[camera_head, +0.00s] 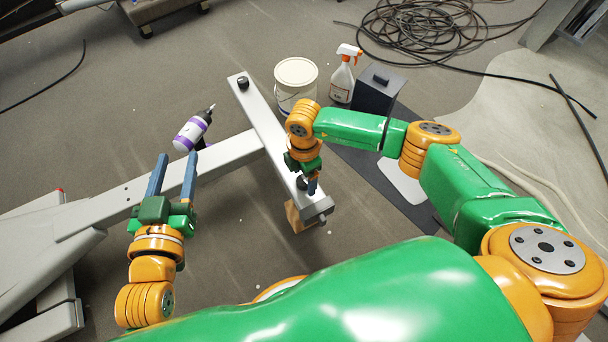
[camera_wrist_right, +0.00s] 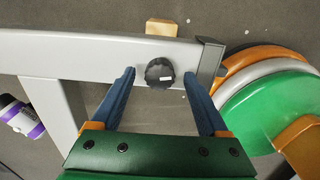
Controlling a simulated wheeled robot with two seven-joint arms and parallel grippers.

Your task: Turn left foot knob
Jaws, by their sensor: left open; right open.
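The grey foot bar (camera_head: 268,128) of the elliptical runs across the middle, with a black knob (camera_head: 243,83) at its far end. A second black round knob (camera_wrist_right: 160,72) sits near the bar's near end. In the right wrist view this knob lies between the open blue fingers of my right gripper (camera_wrist_right: 163,82), with a gap on each side. In the head view, my right gripper (camera_head: 307,181) is over the near end and partly hides that knob. My left gripper (camera_head: 174,166) is open and empty, left of the bar.
A purple-banded white bottle (camera_head: 192,132) is just beyond my left gripper. A wooden block (camera_head: 298,218) is under the bar's near end. A white bucket (camera_head: 295,78), spray bottle (camera_head: 342,75) and dark box (camera_head: 380,88) stand beyond. Coiled cable (camera_head: 430,30) lies at the back.

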